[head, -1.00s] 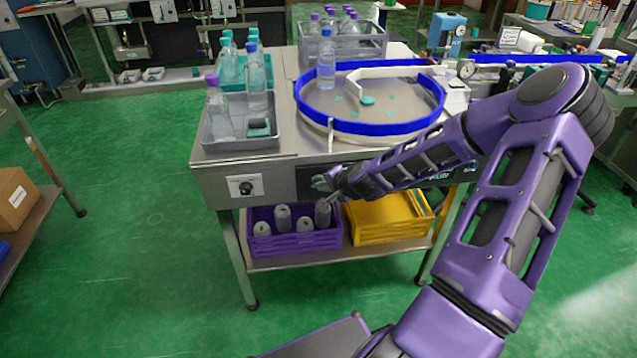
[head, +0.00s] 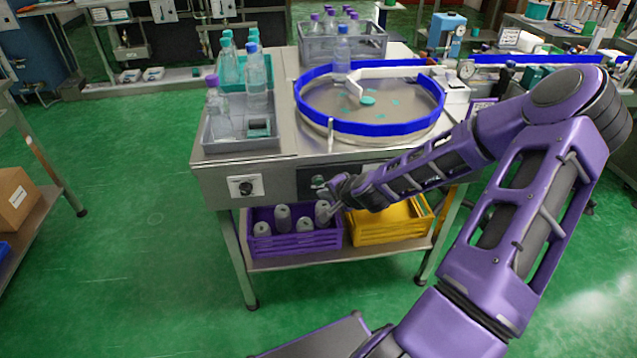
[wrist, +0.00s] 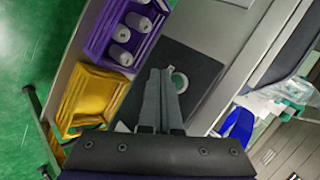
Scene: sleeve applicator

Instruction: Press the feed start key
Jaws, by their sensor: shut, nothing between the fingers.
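The feed start key seems to be the small round greenish key (head: 318,181) on the dark panel (head: 309,192) in the table's front; its marking is not legible. In the wrist view the key (wrist: 179,82) shows a pale ring on the dark panel (wrist: 196,62), just right of my fingertips. My gripper (head: 332,185) is shut and empty, just right of the key in the head view, with a small gap apparent. Part of the panel is hidden behind my gripper and arm.
A black rotary knob (head: 246,188) sits on a white plate left of the panel. Above is a blue-rimmed round turntable (head: 370,128) with a bottle (head: 342,55) and teal pieces.

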